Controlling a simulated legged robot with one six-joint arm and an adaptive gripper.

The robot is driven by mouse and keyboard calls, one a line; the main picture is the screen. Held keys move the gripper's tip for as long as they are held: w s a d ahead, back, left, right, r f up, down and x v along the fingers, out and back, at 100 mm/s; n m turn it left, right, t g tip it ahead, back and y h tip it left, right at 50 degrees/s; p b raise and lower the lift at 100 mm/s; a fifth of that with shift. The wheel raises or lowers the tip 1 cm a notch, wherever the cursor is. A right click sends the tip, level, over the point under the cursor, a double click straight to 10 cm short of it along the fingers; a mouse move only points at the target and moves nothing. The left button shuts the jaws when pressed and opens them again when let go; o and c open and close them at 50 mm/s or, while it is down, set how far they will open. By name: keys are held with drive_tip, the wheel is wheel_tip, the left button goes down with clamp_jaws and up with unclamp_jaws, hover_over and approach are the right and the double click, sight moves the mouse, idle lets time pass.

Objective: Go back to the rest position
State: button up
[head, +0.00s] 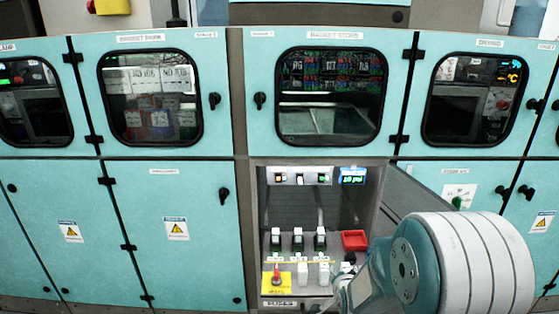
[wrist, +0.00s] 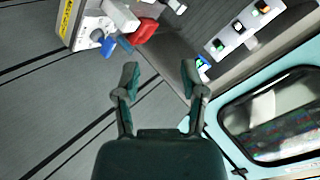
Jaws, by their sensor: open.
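In the wrist view my gripper (wrist: 160,76) is open, with its two dark fingers spread and nothing between them. The fingers point toward the open bay, with grey floor behind the left finger. In the head view my white and teal arm fills the lower right, in front of the cabinets, and hides the bay's right edge. My gripper's fingers cannot be made out clearly in the head view.
A window (wrist: 270,115) lies right in the wrist view.

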drive_tip(key=s+r+n+g, duration=0.3)
drive_tip(key=s+r+n, duration=0.2)
drive_tip(key=s+r, duration=0.7)
drive_tip(key=s+r+n+g, duration=0.1)
drive_tip(key=s+r+n, duration=0.1)
drive_tip(key=s, duration=0.6)
drive_tip(key=s+r+n+g, duration=0.1)
drive_tip(key=s+r+n, duration=0.2)
drive_tip(key=s, duration=0.6)
wheel_tip(320, 180, up, 2)
drive_tip(key=shift+s+a+r+g, duration=0.1)
drive_tip(key=shift+s+a+g, duration=0.15)
drive_tip(key=shift+s+g, duration=0.05)
